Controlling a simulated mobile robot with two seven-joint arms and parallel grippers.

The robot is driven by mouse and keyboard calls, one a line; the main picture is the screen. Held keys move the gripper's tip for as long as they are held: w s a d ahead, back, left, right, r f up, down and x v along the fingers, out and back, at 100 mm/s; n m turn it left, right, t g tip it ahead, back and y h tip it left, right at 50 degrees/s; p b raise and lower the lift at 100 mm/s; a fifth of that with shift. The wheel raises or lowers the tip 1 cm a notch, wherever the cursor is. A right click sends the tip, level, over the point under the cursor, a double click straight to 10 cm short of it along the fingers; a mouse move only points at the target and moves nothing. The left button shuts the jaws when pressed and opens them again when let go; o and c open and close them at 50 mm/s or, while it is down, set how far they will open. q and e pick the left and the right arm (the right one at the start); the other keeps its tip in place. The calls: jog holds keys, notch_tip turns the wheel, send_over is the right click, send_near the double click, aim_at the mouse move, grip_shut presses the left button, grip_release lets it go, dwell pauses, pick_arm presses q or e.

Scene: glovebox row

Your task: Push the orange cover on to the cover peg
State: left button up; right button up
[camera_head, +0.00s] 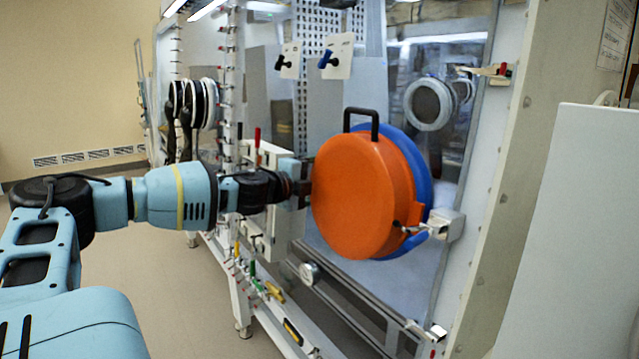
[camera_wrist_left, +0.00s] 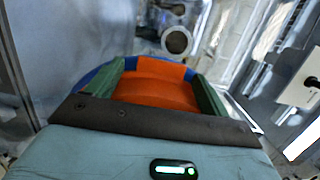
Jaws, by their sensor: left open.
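The orange cover (camera_head: 355,197) is a large round disc with a black handle (camera_head: 361,118) on top. It stands upright in front of a blue round ring (camera_head: 420,188) on the glovebox front. A small metal rod and pale block (camera_head: 446,225) sit at its lower right edge; I cannot tell whether this is the cover peg. My left gripper (camera_head: 304,184) is at the cover's left edge, its fingertips partly hidden. In the left wrist view its green fingers (camera_wrist_left: 155,88) are apart, with the orange cover (camera_wrist_left: 158,92) showing between and beyond them; contact is unclear. My right gripper is not in view.
The glovebox window (camera_head: 335,100) lies behind the cover. A grey round port (camera_head: 430,104) is at the upper right. A white panel (camera_head: 575,220) stands at the right. Valves and a gauge (camera_head: 309,273) sit below. Floor is clear at lower left.

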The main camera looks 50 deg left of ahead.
pick_arm(q)
jog(key=shift+c, duration=0.3)
jog(key=shift+r, duration=0.1)
jog(key=c, duration=1.2)
